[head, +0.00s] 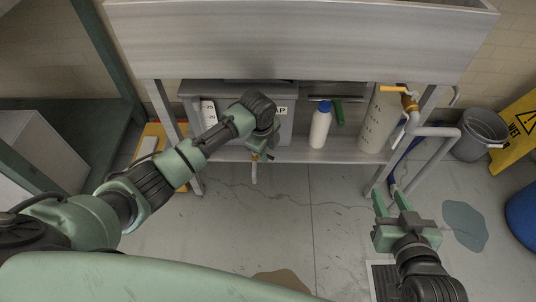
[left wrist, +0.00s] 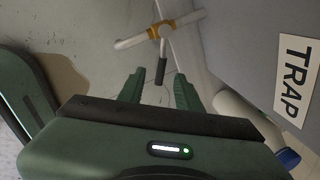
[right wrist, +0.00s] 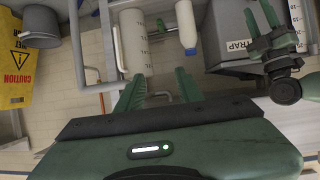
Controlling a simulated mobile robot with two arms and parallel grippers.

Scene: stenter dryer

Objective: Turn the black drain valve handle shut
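The black drain valve handle (left wrist: 162,71) shows in the left wrist view as a short dark lever below a brass-collared pipe fitting (left wrist: 160,31). My left gripper (left wrist: 158,82) is open, with one finger on each side of the handle's lower end in that view. I cannot tell whether either finger touches it. In the head view my left gripper (head: 262,150) is in front of the grey box marked TRAP (head: 285,125) and mostly hides the valve. A pipe end (head: 254,172) hangs below it. My right gripper (head: 391,199) is open and empty at the right.
A white bottle (head: 320,125) and a tall graduated cylinder (head: 381,120) stand on the shelf (head: 228,154) under the metal trough. An orange-handled tap (head: 393,89), grey bucket (head: 480,135) and yellow wet-floor sign (head: 515,130) are at the right. The middle floor is clear except for puddles.

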